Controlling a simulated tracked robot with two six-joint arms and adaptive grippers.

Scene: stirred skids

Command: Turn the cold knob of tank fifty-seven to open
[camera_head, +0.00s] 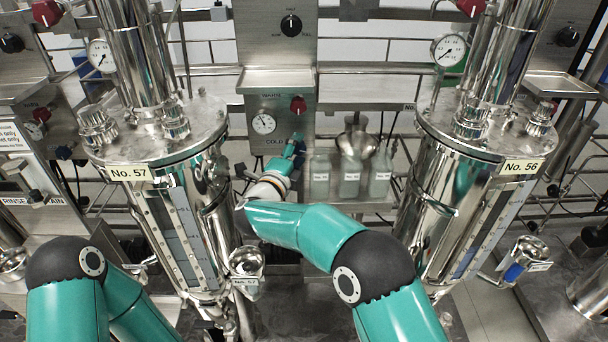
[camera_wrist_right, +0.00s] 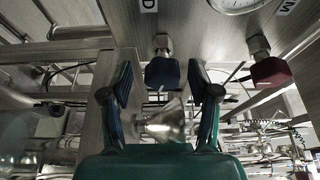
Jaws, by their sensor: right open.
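Tank fifty-seven (camera_head: 160,140) is a shiny steel vessel on the left, labelled No. 57 (camera_head: 129,174). To its right is a steel panel (camera_head: 275,85) with WARM and COLD lettering, a gauge (camera_head: 264,124) and a red knob (camera_head: 298,104). My right gripper (camera_head: 297,142) is under the COLD lettering and hides the knob there. In the right wrist view, that dark blue cold knob (camera_wrist_right: 162,73) shows between the open fingers (camera_wrist_right: 160,88), with a gap on each side. The red knob (camera_wrist_right: 270,71) is to the right. My left gripper is out of frame.
Tank No. 56 (camera_head: 455,185) stands on the right. Several bottles (camera_head: 350,174) sit on a shelf right of my right gripper. A small steel cup (camera_head: 246,262) hangs low by tank fifty-seven. Another panel with knobs (camera_head: 40,125) is at far left.

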